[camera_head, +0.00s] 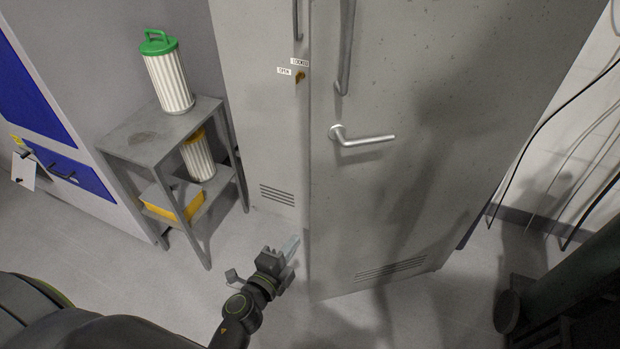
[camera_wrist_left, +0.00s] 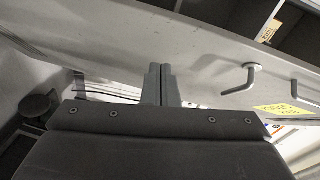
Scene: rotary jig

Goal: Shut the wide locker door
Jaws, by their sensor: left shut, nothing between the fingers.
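The wide locker door (camera_head: 440,150) is a large grey panel with a silver lever handle (camera_head: 362,137), a long pull bar and low vent slots. Its left edge stands out toward me, forward of the narrow locker (camera_head: 262,120), so it is ajar. My left gripper (camera_head: 290,246) is shut and empty, low beside the door's left edge; whether it touches cannot be told. The left wrist view shows the shut fingers (camera_wrist_left: 162,84) in front of a grey panel (camera_wrist_left: 205,50) with a lever handle (camera_wrist_left: 243,79). My right gripper is not in view.
A grey shelf stand (camera_head: 148,133) at left holds a green-topped filter (camera_head: 170,82), a yellow-topped filter (camera_head: 198,158) and a yellow box (camera_head: 178,205). Blue-fronted drawers (camera_head: 70,172) stand further left. Cables (camera_head: 545,125) hang on the right wall. Floor (camera_head: 190,290) is clear before the stand.

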